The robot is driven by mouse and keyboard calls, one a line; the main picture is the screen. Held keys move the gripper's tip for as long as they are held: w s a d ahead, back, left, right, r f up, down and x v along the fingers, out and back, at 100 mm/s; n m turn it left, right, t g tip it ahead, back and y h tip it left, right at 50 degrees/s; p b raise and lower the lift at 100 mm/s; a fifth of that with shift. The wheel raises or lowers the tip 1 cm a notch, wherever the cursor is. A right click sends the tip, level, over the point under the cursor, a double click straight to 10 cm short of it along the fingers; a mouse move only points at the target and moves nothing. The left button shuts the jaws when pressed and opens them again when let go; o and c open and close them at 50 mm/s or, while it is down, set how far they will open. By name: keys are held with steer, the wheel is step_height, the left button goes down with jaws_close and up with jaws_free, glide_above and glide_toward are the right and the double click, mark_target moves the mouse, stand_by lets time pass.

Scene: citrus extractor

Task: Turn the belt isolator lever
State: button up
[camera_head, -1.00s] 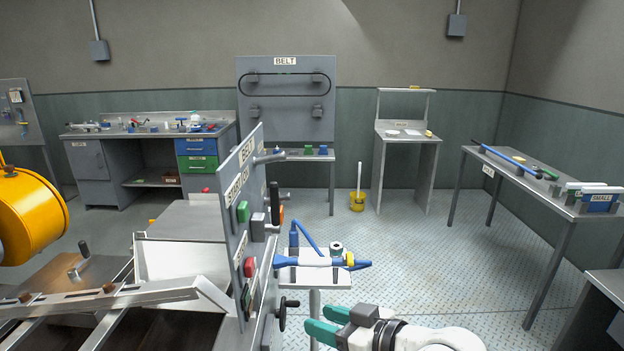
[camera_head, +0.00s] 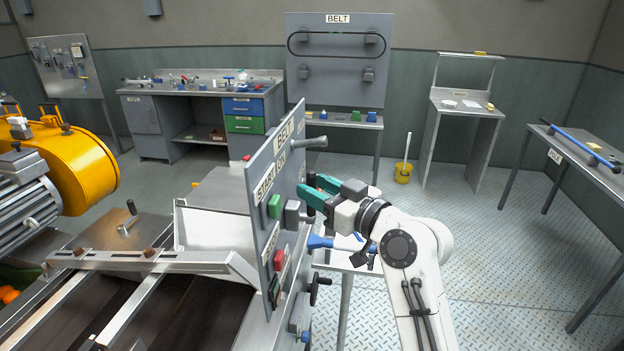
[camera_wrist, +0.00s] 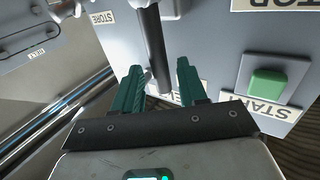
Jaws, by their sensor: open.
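The dark lever handle (camera_wrist: 152,45) shows in the wrist view as a long rod reaching down from a grey mount on the control panel (camera_wrist: 205,50). My gripper (camera_wrist: 160,68) is open, with one green finger on each side of the rod's lower end. Whether a finger touches it I cannot tell. In the head view my gripper (camera_head: 306,196) is in front of the panel's right face, at about the height of the green START button (camera_head: 274,206). There the lever is mostly hidden by the fingers.
A red button (camera_head: 279,260) and a grey rod (camera_head: 310,142) are on the same panel. A small white table (camera_head: 350,264) with blue tools stands behind my arm. A yellow bucket (camera_head: 403,173) stands on the floor.

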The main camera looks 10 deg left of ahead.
steer(key=shift+x, duration=0.95)
jaws_close()
